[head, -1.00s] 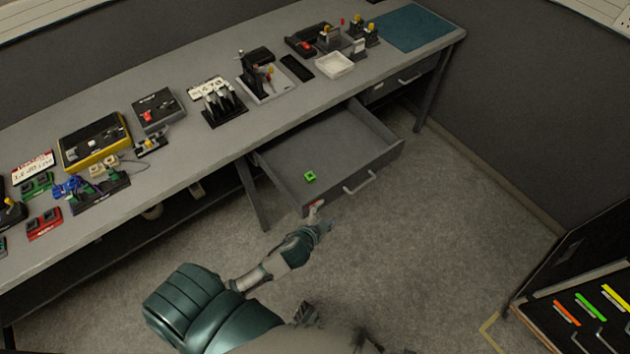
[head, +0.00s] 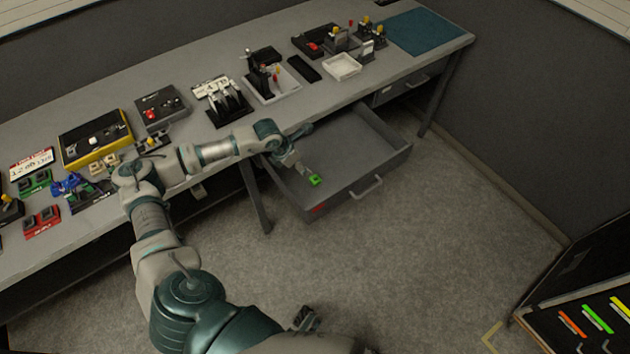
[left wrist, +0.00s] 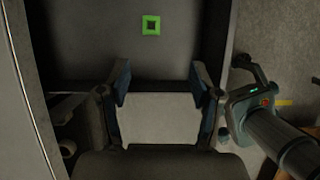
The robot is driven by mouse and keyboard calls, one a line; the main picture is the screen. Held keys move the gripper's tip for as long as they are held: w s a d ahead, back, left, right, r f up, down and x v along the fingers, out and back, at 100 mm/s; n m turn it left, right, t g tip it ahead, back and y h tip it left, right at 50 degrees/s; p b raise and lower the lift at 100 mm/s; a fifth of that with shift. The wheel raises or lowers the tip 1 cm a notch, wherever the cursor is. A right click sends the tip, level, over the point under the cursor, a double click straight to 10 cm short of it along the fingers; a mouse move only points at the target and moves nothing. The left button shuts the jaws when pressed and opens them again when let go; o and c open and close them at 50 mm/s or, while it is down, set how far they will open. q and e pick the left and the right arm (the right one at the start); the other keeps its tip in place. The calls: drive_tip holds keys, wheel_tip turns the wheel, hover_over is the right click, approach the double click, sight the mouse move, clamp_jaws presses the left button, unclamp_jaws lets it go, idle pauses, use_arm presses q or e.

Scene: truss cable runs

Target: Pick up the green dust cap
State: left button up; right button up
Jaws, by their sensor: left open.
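The green dust cap (head: 316,180) is a small square piece with a dark centre, lying on the floor of the open grey drawer (head: 345,150). In the left wrist view the cap (left wrist: 151,25) shows near the top, beyond the fingertips and clear of them. My left gripper (head: 304,171) reaches down into the drawer, close beside the cap. Its fingers (left wrist: 160,78) are apart with nothing between them. Part of my right gripper (head: 305,318) shows at the bottom of the head view, away from the drawer; its jaws are unclear.
The workbench (head: 215,145) above the drawer carries several devices, a white tray (head: 342,66) and a blue mat (head: 415,32). A dark cabinet with coloured strips (head: 590,310) stands at right. The floor between is clear.

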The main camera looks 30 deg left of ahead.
use_arm(q)
wheel_tip(320, 180, down, 2)
drive_tip(key=a, duration=0.2)
drive_tip(key=b, duration=0.2)
hover_over(317, 181)
drive_tip(key=s+a, duration=0.1)
drive_tip(key=s, duration=0.2)
drive_tip(key=shift+y, duration=0.3)
drive_tip(key=f, duration=0.8)
drive_tip(key=shift+w, duration=0.25)
drive_tip(key=shift+w+a+f, duration=0.2)
drive_tip(key=shift+f, duration=0.45)
drive_tip(key=x, duration=0.3)
drive_tip(key=a+b+x, duration=0.1)
drive_tip(key=x, duration=0.1)
drive_tip(key=shift+w+d, duration=0.15)
drive_tip(key=shift+d+r, duration=0.15)
drive_tip(key=shift+d, duration=0.15)
drive_tip(key=shift+c, duration=0.9)
drive_tip(key=shift+a, duration=0.1)
drive_tip(key=c, duration=0.7)
drive_tip(key=shift+o, duration=0.2)
drive_tip(key=shift+a, duration=0.25)
use_arm(e)
wheel_tip(317, 181, up, 9)
drive_tip(key=shift+s+d, duration=0.15)
